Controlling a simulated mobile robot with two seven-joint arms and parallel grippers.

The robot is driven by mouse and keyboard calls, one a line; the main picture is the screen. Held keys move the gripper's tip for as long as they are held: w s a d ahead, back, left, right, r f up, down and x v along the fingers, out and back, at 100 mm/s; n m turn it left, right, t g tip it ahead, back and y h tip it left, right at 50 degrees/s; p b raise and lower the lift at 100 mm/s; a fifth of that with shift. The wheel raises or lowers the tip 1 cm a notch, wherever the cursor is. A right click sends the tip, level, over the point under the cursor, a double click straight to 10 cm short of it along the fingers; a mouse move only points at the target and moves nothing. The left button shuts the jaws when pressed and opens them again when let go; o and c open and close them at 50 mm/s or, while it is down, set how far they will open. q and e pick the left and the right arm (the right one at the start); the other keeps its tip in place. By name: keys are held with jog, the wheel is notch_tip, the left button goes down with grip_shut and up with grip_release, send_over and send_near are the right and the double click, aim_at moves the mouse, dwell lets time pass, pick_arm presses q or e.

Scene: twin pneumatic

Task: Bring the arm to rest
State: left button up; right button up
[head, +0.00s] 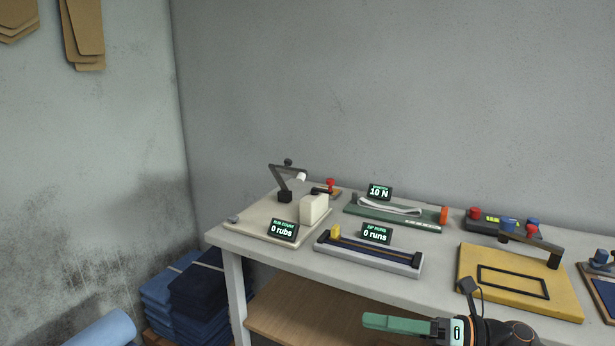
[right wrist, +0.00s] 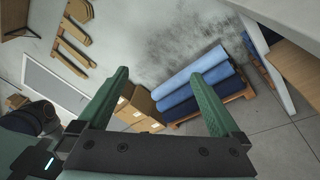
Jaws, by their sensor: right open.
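My right gripper (head: 398,325) is at the bottom of the head view, in front of the table's front edge and apart from it. Its green fingers point left. In the right wrist view its two green fingers (right wrist: 160,100) stand wide apart with nothing between them. Part of my right arm shows behind the gripper at the lower right of the head view. My left gripper is in neither view.
The grey table (head: 450,295) carries a rubbing rig (head: 256,222), a zip rig (head: 370,262), a green stretch rig (head: 395,213) and a yellow board (head: 530,292). Blue rolls (right wrist: 195,85) and cardboard boxes (right wrist: 137,108) lie beyond the fingers. Folded blue cloth (head: 195,290) is stacked left of the table.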

notch_tip(320, 180, down, 13)
jog(key=s+m+t+h, duration=0.2)
jog(key=m+t+h, duration=0.8)
jog(key=m, duration=1.5)
jog(key=s+f+m+g+h, duration=0.4)
jog(key=s+f+m+g, duration=0.2)
jog(key=s+f+m, duration=0.9)
pick_arm(q)
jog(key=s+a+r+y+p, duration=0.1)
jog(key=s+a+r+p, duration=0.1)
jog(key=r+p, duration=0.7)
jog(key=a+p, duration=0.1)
jog(key=p, duration=0.3)
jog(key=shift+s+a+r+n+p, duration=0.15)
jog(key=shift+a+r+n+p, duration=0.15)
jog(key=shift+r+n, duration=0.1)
pick_arm(e)
jog(key=s+d+r+n, duration=0.1)
jog(key=s+d+r, duration=0.2)
jog(key=r, duration=0.4)
jog(key=shift+s+d+r+h, duration=0.3)
jog(key=shift+s+h, duration=0.05)
jog(key=shift+h, duration=0.05)
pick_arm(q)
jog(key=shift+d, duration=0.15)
